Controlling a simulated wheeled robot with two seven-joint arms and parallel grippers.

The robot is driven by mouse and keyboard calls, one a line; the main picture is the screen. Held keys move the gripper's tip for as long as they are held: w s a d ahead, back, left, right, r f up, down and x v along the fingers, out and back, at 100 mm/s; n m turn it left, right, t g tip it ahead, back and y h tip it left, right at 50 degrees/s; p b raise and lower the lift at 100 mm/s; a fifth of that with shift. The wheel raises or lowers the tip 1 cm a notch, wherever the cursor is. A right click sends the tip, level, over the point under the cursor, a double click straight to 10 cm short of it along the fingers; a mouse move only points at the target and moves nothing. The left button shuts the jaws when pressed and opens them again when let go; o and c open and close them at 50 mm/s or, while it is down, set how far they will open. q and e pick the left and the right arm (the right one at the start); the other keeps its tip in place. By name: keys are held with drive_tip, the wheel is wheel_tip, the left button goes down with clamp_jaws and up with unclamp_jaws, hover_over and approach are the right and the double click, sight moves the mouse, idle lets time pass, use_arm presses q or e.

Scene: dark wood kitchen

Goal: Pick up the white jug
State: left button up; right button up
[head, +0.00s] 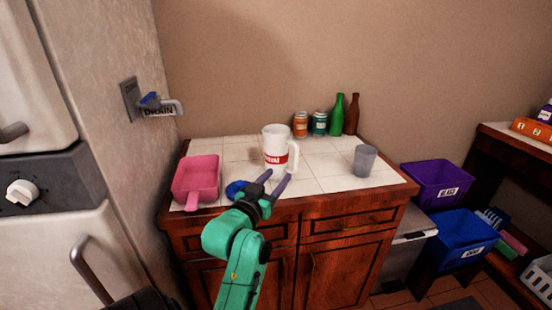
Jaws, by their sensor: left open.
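The white jug (277,140) stands upright on the tiled countertop. It has a red band with white lettering, and its handle faces right. My left gripper (269,181) is open and empty at the counter's front, just in front of the jug and low near its base. Its two dark fingers point away from me, toward the jug. I cannot tell whether a finger touches the jug. My right gripper is out of view.
A pink dustpan-like scoop (197,178) and a partly hidden blue item (235,188) lie left of the jug. A grey cup (364,160) stands right. Two cans (319,123), a green bottle (338,115) and a brown bottle (352,114) stand behind. Free tile lies between jug and cup.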

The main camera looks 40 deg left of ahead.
sight(295, 157)
use_arm(q)
drive_tip(key=p+x, duration=0.1)
drive_tip(key=x, duration=0.7)
drive_tip(key=shift+w+d+p, duration=0.1)
drive_tip(key=shift+d+p, duration=0.1)
drive_tip(key=shift+p, duration=0.15)
drive_tip(key=p+x, duration=0.1)
drive_tip(key=x, duration=0.4)
drive_tip(key=shift+a, duration=0.15)
drive_tip(key=shift+w+a+f, duration=0.1)
drive_tip(key=shift+w+f, duration=0.05)
drive_tip(key=shift+w, duration=0.1)
drive_tip(key=shift+s, duration=0.1)
drive_tip(key=shift+c, duration=0.3)
drive_tip(key=c, duration=0.6)
clamp_jaws()
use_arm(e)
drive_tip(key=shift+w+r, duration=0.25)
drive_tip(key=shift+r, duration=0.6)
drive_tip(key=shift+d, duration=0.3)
